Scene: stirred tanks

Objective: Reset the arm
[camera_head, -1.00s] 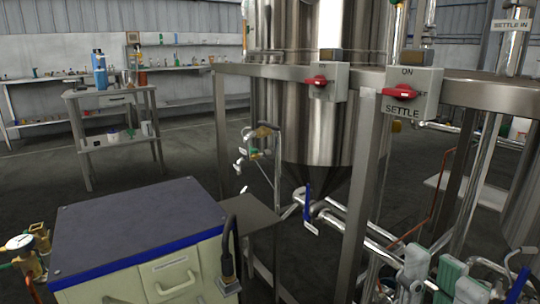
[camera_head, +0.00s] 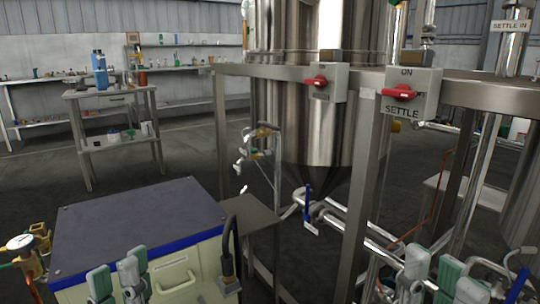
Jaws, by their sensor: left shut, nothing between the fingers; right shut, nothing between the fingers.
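My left gripper (camera_head: 117,272) is at the lower left of the head view, in front of the blue-topped cabinet. It is shut and empty, with its pale green finger pads pointing up. My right gripper (camera_head: 435,268) is at the lower right, in front of the pipes below the steel frame. It is shut and empty, its green pads also pointing up. The picture's bottom edge cuts off the lower parts of both grippers and the arms behind them.
A steel tank (camera_head: 310,120) stands within a metal frame (camera_head: 365,190) carrying two red-handled switches, one box (camera_head: 412,92) marked SETTLE. The cabinet (camera_head: 135,225) stands lower left, a gauge (camera_head: 20,243) beside it. A bench (camera_head: 110,93) stands further back. Floor (camera_head: 185,150) between is clear.

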